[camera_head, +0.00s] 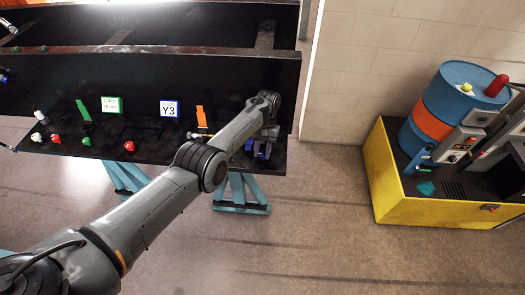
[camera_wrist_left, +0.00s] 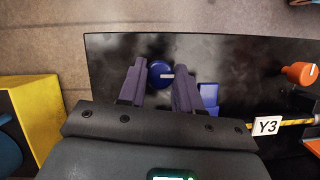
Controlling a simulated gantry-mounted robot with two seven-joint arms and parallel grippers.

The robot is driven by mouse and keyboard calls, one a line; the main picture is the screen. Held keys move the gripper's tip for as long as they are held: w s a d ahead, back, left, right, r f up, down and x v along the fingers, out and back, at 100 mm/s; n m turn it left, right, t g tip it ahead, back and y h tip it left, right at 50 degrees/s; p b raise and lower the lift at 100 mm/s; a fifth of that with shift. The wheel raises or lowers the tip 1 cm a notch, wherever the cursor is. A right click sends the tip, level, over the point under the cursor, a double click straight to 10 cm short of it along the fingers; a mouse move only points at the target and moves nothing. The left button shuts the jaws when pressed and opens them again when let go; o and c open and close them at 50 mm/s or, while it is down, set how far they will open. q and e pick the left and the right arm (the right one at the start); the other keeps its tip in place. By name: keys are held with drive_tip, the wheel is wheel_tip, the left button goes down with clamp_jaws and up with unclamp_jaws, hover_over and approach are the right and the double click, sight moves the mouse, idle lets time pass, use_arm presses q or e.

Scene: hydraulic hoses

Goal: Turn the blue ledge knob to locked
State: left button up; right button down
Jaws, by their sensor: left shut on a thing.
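The blue knob (camera_wrist_left: 158,74) sits on the dark ledge (camera_wrist_left: 240,62) in the left wrist view. It is round, with a pale pointer line toward the right of that picture. My left gripper (camera_wrist_left: 159,66) is shut on the knob, with one dark purple finger on each side of it. In the head view my left gripper (camera_head: 262,150) is at the right end of the ledge, and my arm and gripper hide the knob there. No locked marking can be made out. My right gripper is not in view.
A blue block (camera_wrist_left: 209,95) stands on the ledge close beside one finger. An orange knob (camera_wrist_left: 300,73) and a Y3 label (camera_head: 170,108) are farther along. Red and green fittings (camera_head: 86,141) line the ledge. A yellow-sided unit with a blue drum (camera_head: 455,88) stands at right, across open floor.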

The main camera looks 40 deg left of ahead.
use_arm(q)
drive_tip(key=o, duration=1)
drive_tip(key=shift+o, duration=0.2)
